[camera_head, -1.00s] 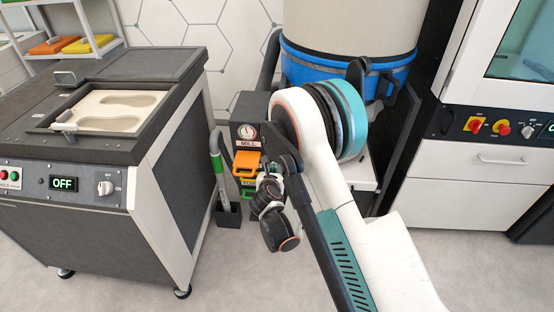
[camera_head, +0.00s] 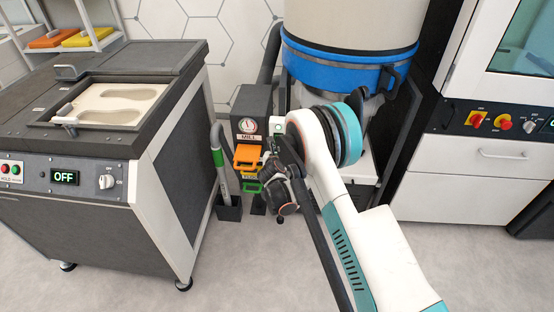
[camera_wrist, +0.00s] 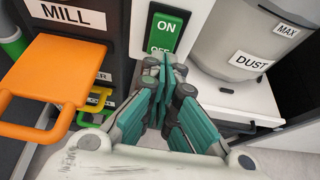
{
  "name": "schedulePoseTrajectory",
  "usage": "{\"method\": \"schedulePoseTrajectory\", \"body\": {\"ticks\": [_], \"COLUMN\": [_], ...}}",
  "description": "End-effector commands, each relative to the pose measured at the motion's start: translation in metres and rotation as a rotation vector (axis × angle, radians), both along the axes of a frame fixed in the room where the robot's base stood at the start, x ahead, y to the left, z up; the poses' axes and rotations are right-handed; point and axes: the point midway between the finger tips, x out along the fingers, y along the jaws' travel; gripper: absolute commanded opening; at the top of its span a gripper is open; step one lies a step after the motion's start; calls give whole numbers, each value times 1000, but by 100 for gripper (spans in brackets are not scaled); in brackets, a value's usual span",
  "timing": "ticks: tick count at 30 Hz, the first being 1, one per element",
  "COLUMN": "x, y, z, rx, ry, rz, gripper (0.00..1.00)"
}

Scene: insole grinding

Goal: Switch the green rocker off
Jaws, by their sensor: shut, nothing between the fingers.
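The green rocker (camera_wrist: 165,31) shows in the wrist view on a white panel, with ON at its top and OFF at its lower part. My gripper (camera_wrist: 163,62) is shut and empty, its fingertips at the rocker's lower edge and partly covering the OFF half. I cannot tell whether they touch it. In the head view, my gripper is mostly hidden behind my own arm near the mill box (camera_head: 249,116).
An orange handle (camera_wrist: 50,72) juts out left of my gripper under the MILL label, with yellow and green ones below. A dust container (camera_wrist: 240,45) stands right. A grey machine (camera_head: 90,160) reading OFF is at left.

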Motion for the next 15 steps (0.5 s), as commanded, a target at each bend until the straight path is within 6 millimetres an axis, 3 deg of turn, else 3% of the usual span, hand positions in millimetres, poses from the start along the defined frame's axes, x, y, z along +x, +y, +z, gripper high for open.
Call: {"method": "schedulePoseTrajectory", "body": {"ticks": [15], "x": [10], "y": [0], "z": [-1], "rx": [0], "ry": [0], "rz": [1], "gripper": [0]}}
